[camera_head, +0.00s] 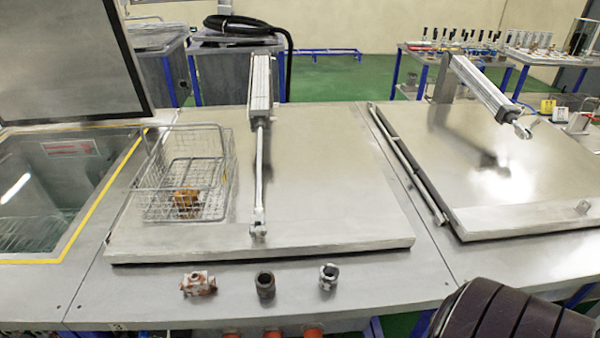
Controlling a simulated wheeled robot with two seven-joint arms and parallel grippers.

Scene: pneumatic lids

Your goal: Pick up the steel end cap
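Three small metal parts stand in a row on the steel counter in front of the closed middle lid (340,190). At the left is a pale, rust-stained fitting (198,284). In the middle is a dark grey cylindrical part (265,285) with an open top. At the right is a shiny steel part (329,277) with a ring-like top. I cannot tell for sure which one is the steel end cap. The parts stand apart from each other and nothing touches them. Neither of my grippers is in view.
A wire basket (150,205) holding an orange-brown part (187,199) sits on the lid's left. A pneumatic cylinder (260,90) reaches down to the lid. An open tank (40,195) is at the left. A dark ribbed part of mine fills the lower right corner.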

